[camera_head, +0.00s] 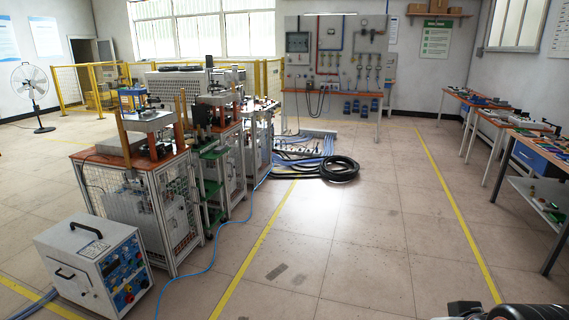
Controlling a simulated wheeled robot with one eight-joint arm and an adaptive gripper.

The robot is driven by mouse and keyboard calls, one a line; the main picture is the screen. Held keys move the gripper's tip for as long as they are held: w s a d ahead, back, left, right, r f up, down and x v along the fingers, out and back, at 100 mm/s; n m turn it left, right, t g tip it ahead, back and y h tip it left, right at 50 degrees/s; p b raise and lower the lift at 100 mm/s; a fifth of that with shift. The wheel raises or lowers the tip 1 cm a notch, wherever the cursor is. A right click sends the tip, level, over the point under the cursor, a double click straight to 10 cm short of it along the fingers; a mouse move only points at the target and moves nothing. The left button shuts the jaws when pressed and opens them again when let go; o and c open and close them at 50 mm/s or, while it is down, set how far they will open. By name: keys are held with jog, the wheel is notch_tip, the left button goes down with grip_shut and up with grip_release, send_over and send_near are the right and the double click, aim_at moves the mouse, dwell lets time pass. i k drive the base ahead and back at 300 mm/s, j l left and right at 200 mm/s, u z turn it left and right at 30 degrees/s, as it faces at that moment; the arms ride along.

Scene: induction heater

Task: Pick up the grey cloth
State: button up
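I cannot make out a grey cloth for certain in the head view. Small items lie on the work tables along the right wall, too small to tell apart; a cloth could be among them or hidden. Two small dark grey patches (277,271) show on the floor near the middle, and they look flat; I cannot tell what they are. A dark rounded part at the bottom right edge looks like part of my arm. My gripper's fingers are not in view.
A white control box (95,265) stands front left, beside caged machine stations (150,200). A blue cable (222,243) crosses the floor. Black hoses (338,168) lie coiled farther back. A wooden table (540,155) stands at right. The floor between yellow lines (455,205) is mostly clear.

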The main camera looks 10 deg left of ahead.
aim_at(220, 148)
jog(key=i+j+u, duration=0.3)
jog(key=i, duration=0.3)
jog(key=i+j+u, duration=0.3)
jog(key=i, duration=0.35)
jog(key=i+u, duration=0.3)
jog(key=i, duration=3.45)
jog(key=l+z, duration=0.05)
jog(key=l, duration=0.1)
